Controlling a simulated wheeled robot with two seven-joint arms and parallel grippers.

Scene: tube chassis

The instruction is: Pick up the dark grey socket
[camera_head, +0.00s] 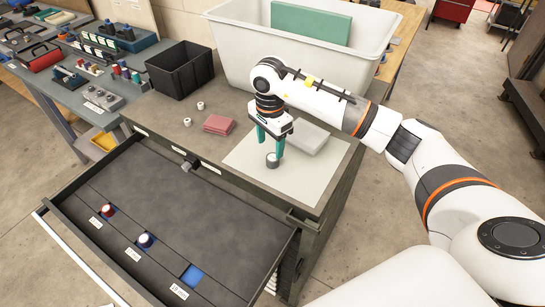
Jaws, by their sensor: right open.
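The dark grey socket (272,160) is a short cylinder with a lighter top. It stands on the pale mat (243,162) on top of the cabinet. My right gripper (269,148) points down right above it, with its two teal fingers apart. The fingertips are close to the socket's top; I cannot tell whether they touch it. My left gripper is not in view.
The open drawer (190,220) in front holds a red-marked socket (108,210), a blue-marked socket (146,240) and an empty blue recess (193,275). A grey box (309,138), red cloths (218,124), a black bin (180,69) and a large white tub (235,45) surround the mat.

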